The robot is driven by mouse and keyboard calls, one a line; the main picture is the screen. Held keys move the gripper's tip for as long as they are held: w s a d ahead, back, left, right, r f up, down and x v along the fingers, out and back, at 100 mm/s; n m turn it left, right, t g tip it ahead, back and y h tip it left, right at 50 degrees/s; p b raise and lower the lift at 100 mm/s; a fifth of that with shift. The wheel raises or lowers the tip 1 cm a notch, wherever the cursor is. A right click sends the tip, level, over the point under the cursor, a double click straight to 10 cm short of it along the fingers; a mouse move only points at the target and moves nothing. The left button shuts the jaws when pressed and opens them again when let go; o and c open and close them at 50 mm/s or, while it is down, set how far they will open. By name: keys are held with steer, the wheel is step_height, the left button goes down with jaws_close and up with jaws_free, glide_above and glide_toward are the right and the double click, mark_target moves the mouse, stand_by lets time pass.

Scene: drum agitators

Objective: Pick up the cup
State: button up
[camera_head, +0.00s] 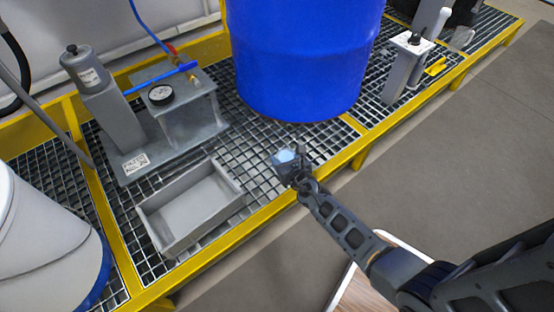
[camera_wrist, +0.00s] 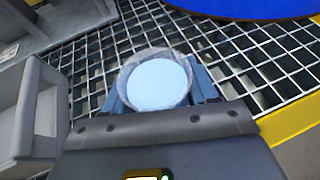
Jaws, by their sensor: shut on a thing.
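The cup (camera_wrist: 157,83) is clear-walled with a pale blue round face, seen from above in the wrist view. It sits between the fingers of my gripper (camera_wrist: 160,98), which is shut on it. In the head view the cup (camera_head: 287,157) shows as a small pale blue shape at the end of my gripper (camera_head: 294,170), over the metal grating. I cannot tell whether the cup touches the grating or is held above it. The fingers hide its lower part.
A grey open tray (camera_head: 193,207) lies left of my gripper on the grating (camera_head: 262,185). A large blue drum (camera_head: 303,60) stands just behind. A grey device with a gauge (camera_head: 180,110) is at back left. A yellow rail (camera_head: 235,232) edges the front.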

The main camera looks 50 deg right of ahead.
steer(key=s+d+r+p, duration=0.1)
steer(key=s+d+r, duration=0.4)
steer(key=s, duration=0.1)
steer(key=shift+s, duration=0.15)
stand_by(0.5)
